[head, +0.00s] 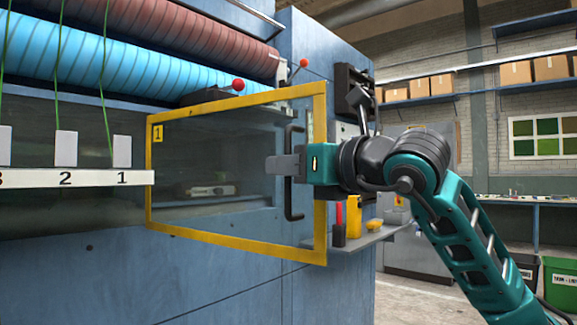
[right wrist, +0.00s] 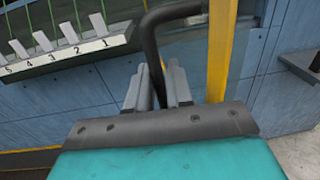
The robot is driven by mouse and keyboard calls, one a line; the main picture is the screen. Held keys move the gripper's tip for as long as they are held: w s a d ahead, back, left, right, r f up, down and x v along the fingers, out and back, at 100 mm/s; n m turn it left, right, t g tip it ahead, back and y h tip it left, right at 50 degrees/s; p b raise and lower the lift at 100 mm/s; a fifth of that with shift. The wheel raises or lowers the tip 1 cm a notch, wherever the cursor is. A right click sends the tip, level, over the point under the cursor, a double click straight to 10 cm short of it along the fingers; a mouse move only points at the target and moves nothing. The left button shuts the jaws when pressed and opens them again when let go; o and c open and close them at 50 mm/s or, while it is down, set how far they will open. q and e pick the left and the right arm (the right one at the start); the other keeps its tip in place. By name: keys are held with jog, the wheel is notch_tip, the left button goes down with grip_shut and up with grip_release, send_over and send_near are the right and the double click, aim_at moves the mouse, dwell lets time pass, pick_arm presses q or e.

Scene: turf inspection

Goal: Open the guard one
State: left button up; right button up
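Guard one is a clear panel in a yellow frame (head: 235,249) with a "1" label at its upper left. Its right side stands out from the blue machine, so it is partly swung open, with the left side nearer the machine. A black bar handle (head: 293,206) is upright near its right edge. My right gripper (head: 284,164) is at the middle of this handle. In the right wrist view, its two grey fingers (right wrist: 160,88) lie close on either side of the black handle (right wrist: 150,45) and appear shut on it. My left gripper is not in view.
A white strip (head: 75,178) with numbered tags and green threads is left of the guard. Blue and red rollers (head: 150,75) are above. A small shelf (head: 362,240) with a red and a yellow item is behind the guard's right edge. Open floor lies right.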

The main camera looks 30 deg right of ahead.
jog(key=shift+o, duration=0.5)
jog(key=b+v, duration=0.3)
jog(key=v, duration=1)
jog(key=shift+w, duration=0.1)
